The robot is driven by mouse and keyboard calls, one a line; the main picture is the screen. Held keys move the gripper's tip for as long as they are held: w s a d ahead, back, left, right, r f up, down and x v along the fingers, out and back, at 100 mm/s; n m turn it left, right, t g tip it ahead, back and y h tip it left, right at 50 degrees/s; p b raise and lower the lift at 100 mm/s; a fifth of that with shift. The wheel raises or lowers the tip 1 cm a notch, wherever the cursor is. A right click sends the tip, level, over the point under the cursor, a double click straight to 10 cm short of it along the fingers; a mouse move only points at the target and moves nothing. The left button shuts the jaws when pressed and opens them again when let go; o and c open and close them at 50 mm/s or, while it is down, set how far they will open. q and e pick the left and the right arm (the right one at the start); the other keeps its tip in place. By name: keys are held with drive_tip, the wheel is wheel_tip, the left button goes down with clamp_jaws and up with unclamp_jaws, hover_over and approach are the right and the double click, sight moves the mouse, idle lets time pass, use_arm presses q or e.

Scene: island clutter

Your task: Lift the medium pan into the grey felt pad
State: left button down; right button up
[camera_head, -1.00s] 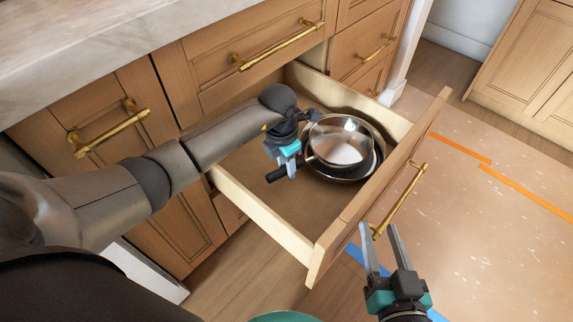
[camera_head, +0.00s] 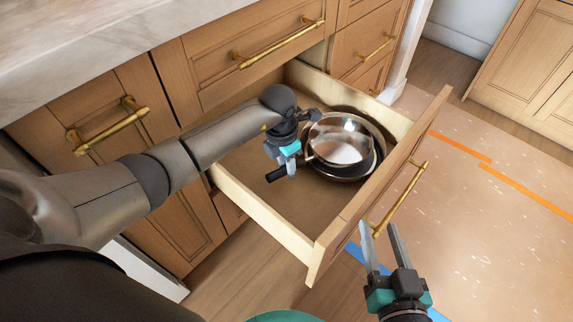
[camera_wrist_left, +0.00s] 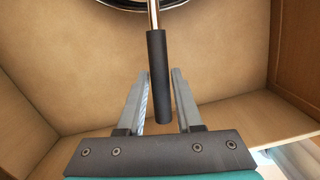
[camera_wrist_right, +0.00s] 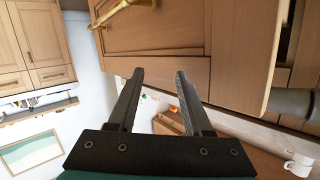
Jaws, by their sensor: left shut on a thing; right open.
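A stack of round pans lies in the open drawer, with a shiny steel pan (camera_head: 340,141) on top and a darker-rimmed pan (camera_head: 352,177) under it. A black pan handle (camera_head: 277,175) points left from the stack. In the left wrist view the black handle (camera_wrist_left: 157,80) runs between the fingers and joins a metal shank. My left gripper (camera_head: 291,168) is shut on this handle. I cannot tell for certain which pan it belongs to. My right gripper (camera_head: 382,240) is open and empty, outside the drawer front; it also shows in the right wrist view (camera_wrist_right: 160,85). I see no grey felt pad.
The wooden drawer (camera_head: 262,222) is pulled out, with bare floor around the pans. Its front has a brass handle (camera_head: 400,199) close to my right gripper. A marble counter (camera_head: 80,45) stands at the upper left. The floor at the right is open, with orange tape (camera_head: 525,192).

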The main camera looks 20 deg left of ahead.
use_arm(q)
drive_tip(key=shift+f, duration=0.3)
idle(0.6)
